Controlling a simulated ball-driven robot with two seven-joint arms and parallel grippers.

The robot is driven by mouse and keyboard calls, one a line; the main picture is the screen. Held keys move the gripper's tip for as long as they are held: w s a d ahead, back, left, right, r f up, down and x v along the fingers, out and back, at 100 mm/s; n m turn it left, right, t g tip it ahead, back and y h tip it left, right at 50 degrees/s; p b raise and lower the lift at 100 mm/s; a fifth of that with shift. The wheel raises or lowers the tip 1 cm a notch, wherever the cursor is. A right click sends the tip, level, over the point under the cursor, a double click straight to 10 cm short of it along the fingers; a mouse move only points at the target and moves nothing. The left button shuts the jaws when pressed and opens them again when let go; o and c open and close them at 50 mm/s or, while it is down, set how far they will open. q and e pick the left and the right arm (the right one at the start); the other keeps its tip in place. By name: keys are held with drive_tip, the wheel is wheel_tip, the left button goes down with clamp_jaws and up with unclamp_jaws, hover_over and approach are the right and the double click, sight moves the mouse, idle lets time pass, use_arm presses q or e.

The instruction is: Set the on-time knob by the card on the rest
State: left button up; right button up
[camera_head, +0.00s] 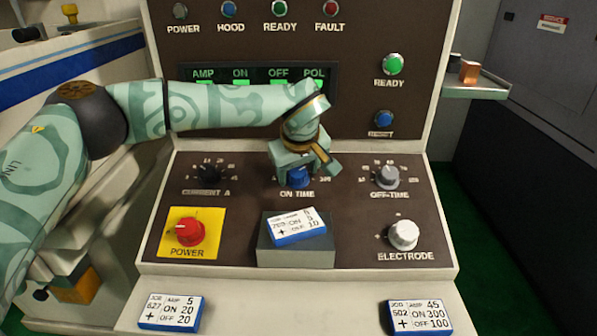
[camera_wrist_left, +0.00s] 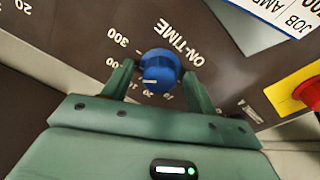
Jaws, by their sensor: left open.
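The blue on-time knob (camera_head: 298,180) sits in the middle of the sloped panel, partly covered by my left gripper (camera_head: 305,163). In the left wrist view the knob (camera_wrist_left: 160,66) stands between the two green fingers of my left gripper (camera_wrist_left: 158,82), which are open with a gap beside it. A white mark shows on the knob; which number it points at is unclear. The card (camera_head: 299,222) lies tilted on the grey rest (camera_head: 296,256) below the knob. Its OFF line seems to read 10; its ON number is too small to read surely. My right gripper is out of view.
Around it are the current knob (camera_head: 208,174), off-time knob (camera_head: 387,176), white electrode knob (camera_head: 403,235) and red power knob (camera_head: 189,232). Two other cards lie on the front ledge, at left (camera_head: 170,312) and right (camera_head: 420,317). A green-lit display (camera_head: 270,75) stands behind my left arm.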

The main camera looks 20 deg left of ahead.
use_arm(q)
drive_tip(key=c, duration=1)
